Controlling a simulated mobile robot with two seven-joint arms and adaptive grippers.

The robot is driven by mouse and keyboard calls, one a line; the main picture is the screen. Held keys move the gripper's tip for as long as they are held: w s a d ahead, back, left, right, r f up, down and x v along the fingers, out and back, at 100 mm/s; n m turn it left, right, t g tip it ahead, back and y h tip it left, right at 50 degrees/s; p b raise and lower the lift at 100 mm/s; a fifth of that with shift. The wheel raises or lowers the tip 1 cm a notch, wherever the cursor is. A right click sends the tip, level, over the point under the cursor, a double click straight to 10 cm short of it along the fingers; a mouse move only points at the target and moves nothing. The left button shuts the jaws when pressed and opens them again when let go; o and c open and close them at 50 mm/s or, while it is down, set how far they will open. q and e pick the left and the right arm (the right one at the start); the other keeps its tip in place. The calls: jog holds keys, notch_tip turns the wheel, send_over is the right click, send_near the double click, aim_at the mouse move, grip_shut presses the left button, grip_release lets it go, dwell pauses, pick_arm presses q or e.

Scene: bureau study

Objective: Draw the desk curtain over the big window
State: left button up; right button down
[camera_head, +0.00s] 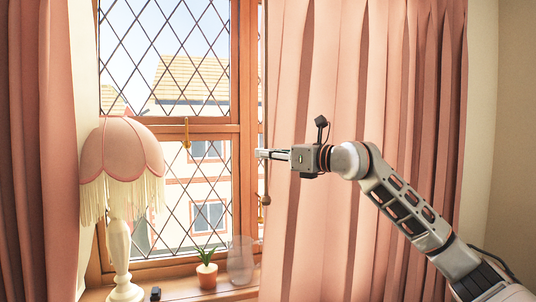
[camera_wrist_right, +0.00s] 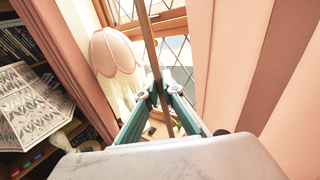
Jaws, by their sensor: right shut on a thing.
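The pink curtain (camera_head: 365,75) hangs in folds over the right part of the big window (camera_head: 180,129), whose left and middle panes are bare. A thin brown draw rod (camera_head: 267,190) hangs at the curtain's left edge. My right gripper (camera_head: 261,154) reaches in from the right, in front of the curtain. In the right wrist view its fingers (camera_wrist_right: 158,93) are shut on the rod (camera_wrist_right: 150,45), with the curtain (camera_wrist_right: 235,60) to the right. My left gripper is in neither view.
A pink fringed lamp (camera_head: 121,165) stands left of the window. A potted plant (camera_head: 207,270) and a clear glass vase (camera_head: 240,262) stand on the sill below. Another pink curtain (camera_head: 45,120) hangs at far left. The wrist view shows a patterned shade (camera_wrist_right: 30,105) by bookshelves.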

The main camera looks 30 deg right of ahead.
jog(key=shift+a, duration=0.2)
jog(key=c, duration=2.2)
grip_release()
jog(key=shift+d, duration=0.1)
jog(key=shift+v, duration=5.95)
